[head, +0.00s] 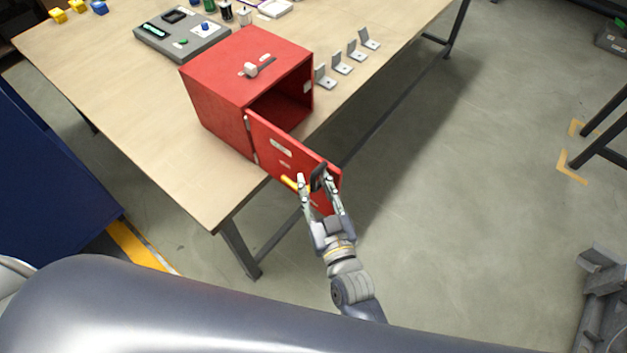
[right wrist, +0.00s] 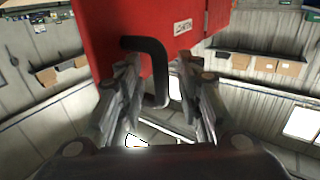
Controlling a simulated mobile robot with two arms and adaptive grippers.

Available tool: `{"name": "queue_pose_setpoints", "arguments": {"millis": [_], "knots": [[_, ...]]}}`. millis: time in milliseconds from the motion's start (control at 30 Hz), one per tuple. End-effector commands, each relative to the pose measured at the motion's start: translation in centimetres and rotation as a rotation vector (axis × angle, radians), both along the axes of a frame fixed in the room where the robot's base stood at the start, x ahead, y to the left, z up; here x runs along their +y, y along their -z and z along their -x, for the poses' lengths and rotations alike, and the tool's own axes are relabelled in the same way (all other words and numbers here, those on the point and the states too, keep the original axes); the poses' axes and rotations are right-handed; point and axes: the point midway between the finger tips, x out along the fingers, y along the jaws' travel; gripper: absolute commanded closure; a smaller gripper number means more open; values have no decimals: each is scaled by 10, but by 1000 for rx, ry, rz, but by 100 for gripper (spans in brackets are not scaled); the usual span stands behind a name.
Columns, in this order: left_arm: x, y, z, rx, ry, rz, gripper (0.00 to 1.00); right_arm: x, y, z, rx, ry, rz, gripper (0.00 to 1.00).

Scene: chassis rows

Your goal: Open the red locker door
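The red locker (head: 222,88) stands on the wooden table near its front edge. Its red door (head: 270,146) is swung well open towards me, and part of the dark inside shows. A black bar handle (head: 318,180) sits near the door's free edge. My right gripper (head: 313,182) is at that edge. In the right wrist view, its fingers (right wrist: 157,65) are apart on either side of the black handle (right wrist: 156,62), with gaps showing between them. The red door (right wrist: 120,22) fills the top of that view. My left gripper is not in view.
The table (head: 120,98) also holds a grey control box (head: 182,38), several metal L-brackets (head: 342,66), and small yellow and blue blocks at the back left. A blue cabinet (head: 45,175) stands at the left. The floor (head: 450,190) right of the door is clear.

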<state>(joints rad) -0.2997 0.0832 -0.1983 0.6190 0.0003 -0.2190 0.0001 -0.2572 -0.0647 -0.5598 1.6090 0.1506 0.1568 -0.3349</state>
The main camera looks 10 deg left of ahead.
Motion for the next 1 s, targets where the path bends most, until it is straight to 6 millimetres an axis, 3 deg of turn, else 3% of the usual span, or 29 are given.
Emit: {"name": "queue_pose_setpoints", "arguments": {"millis": [300, 500, 1000], "knots": [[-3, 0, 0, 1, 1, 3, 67, -33, 1, 60, 3, -1, 3, 67], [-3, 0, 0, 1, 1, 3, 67, -48, 1, 86, 2, 0, 2, 67], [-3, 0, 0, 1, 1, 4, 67, -54, 0, 95, 0, 0, 1, 67]]}}
